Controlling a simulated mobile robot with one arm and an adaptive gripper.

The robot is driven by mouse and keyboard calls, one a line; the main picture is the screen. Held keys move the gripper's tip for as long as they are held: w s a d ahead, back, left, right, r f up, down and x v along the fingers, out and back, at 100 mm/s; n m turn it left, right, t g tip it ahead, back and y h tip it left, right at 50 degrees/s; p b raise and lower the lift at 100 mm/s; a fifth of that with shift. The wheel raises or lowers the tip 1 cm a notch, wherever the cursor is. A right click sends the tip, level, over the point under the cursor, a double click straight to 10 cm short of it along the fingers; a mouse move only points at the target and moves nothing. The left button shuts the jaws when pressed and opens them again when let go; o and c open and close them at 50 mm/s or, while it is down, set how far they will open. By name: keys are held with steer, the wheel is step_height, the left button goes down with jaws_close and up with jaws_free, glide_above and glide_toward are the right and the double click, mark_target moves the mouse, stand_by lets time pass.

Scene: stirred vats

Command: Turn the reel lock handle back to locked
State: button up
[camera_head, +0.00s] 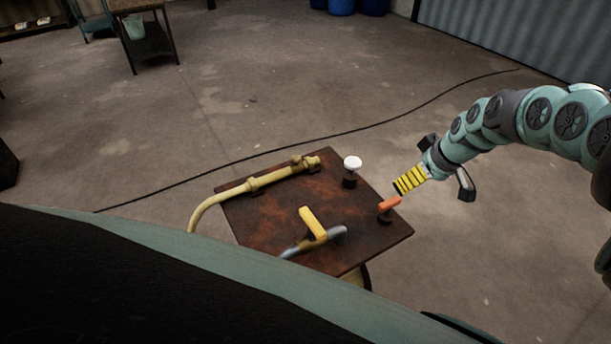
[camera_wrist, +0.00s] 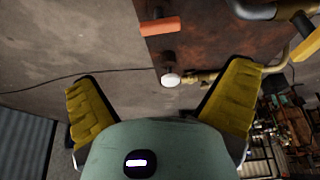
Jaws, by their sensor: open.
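An orange bar handle (camera_head: 389,204) sits on a short dark post near the right corner of a rusty brown tabletop (camera_head: 365,243). In the wrist view the orange handle (camera_wrist: 160,26) lies crosswise, ahead of the fingers. A yellow bar handle (camera_head: 312,223) stands over a grey pipe (camera_head: 331,233) on the same top. No label shows which one is the reel lock handle. My gripper (camera_head: 400,186) is just beyond and above the orange handle, apart from it. In the wrist view my gripper (camera_wrist: 165,78) has its yellow ridged fingers spread wide, with nothing held.
A white round knob (camera_head: 352,162) stands on the top, left of my gripper; it also shows in the wrist view (camera_wrist: 170,79). A pale yellow pipe (camera_head: 275,179) runs along the far edge. A black cable (camera_head: 300,143) crosses the floor behind. The floor to the right is clear.

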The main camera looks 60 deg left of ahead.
steer(key=b, duration=1.3)
glide_toward(391, 201)
steer(key=x, duration=0.5)
steer(key=shift+s+f, duration=0.15)
steer(key=shift+f, duration=0.1)
steer(key=shift+s+a+f, duration=0.1)
steer(key=shift+a+f, duration=0.05)
steer(key=shift+a, duration=0.1)
steer(key=shift+x, duration=2.2)
steer(key=shift+c, duration=0.3)
steer(key=shift+d, duration=0.1)
steer(key=c, duration=1)
